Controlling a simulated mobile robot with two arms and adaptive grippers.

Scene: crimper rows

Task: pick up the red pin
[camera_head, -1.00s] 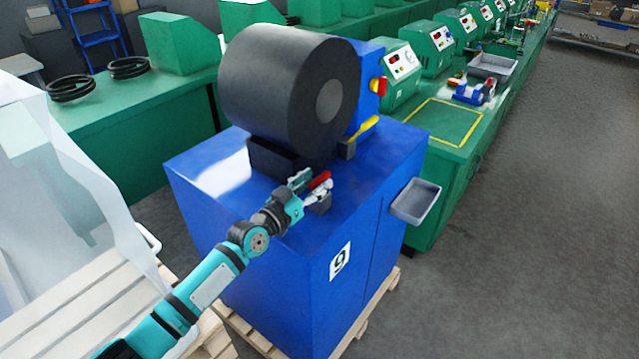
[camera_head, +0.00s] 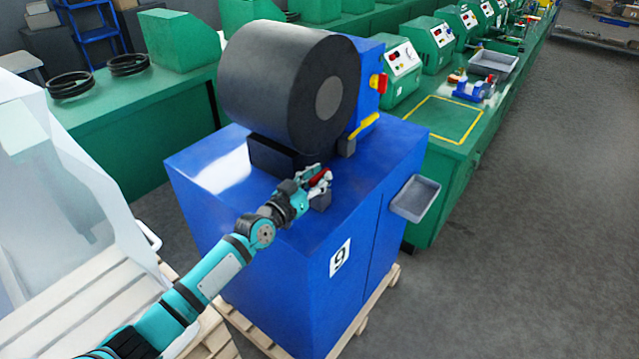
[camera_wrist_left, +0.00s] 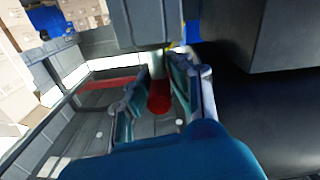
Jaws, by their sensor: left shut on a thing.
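The red pin (camera_head: 318,177) is at a small dark block (camera_head: 321,200) on top of the blue machine cabinet (camera_head: 375,190), in front of the big black drum. My left gripper (camera_head: 316,178) reaches it from the lower left and is shut on it. In the left wrist view the red pin (camera_wrist_left: 159,97) shows between the two fingers of the left gripper (camera_wrist_left: 160,100). The fingers cover part of the pin, and I cannot tell whether it is clear of the block. My right gripper is not in view.
The black drum (camera_head: 285,85) stands just behind the pin. A yellow handle (camera_head: 363,125) and a red switch (camera_head: 378,83) are on the machine's right side. A grey tray (camera_head: 415,197) hangs off the cabinet's right. Green benches (camera_head: 440,160) stand behind.

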